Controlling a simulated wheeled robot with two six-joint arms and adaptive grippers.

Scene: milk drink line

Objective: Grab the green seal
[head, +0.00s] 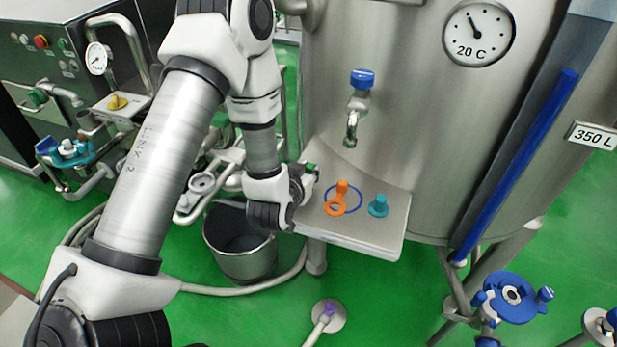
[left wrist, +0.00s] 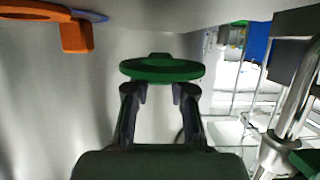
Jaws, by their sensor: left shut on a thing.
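The green seal (head: 311,168) shows only in part at the left end of the steel shelf (head: 391,237) in the head view. My left gripper (head: 304,183) is there, shut on it. In the left wrist view the green seal (left wrist: 162,69) is a flat round disc with its grip between the two fingertips of my left gripper (left wrist: 160,95). I cannot tell whether the seal touches the shelf. My right gripper is in neither view.
A blue-topped tap (head: 361,80) juts from the tank above. A steel bucket (head: 245,264) stands on the floor below.

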